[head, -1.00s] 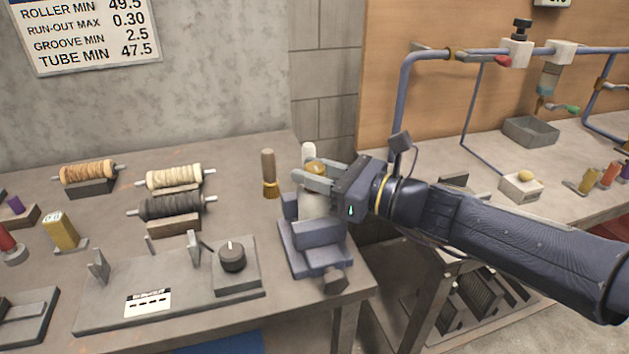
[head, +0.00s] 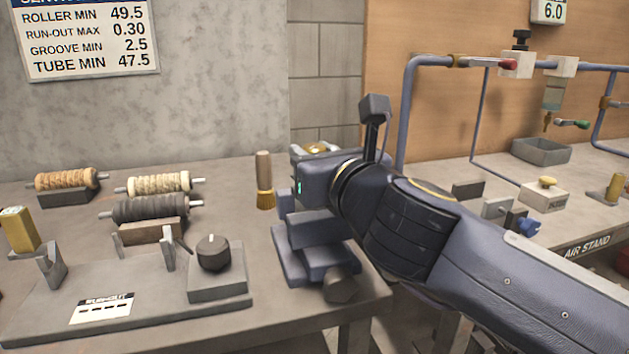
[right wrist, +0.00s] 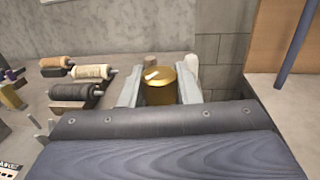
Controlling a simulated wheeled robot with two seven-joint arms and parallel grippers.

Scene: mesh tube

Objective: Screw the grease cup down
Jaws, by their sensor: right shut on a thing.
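The grease cup is a brass, round cap (right wrist: 160,88) with a small pale mark on its top, seen in the right wrist view. In the head view only a sliver of its brass top (head: 316,149) shows behind my gripper. My right gripper (right wrist: 159,80) is shut on the cup, with one grey finger on each side of it. The cup sits above a blue-grey vise-like holder (head: 315,262) at the bench's right end. My gripper body hides the cup's lower part and thread. My left gripper is not in view.
A brush (head: 264,180) stands just left of the holder. Several rollers (head: 150,208) lie on stands further left. A run-out fixture with a black knob (head: 213,252) is in front. A gap separates this bench from the air stand (head: 587,246) at right.

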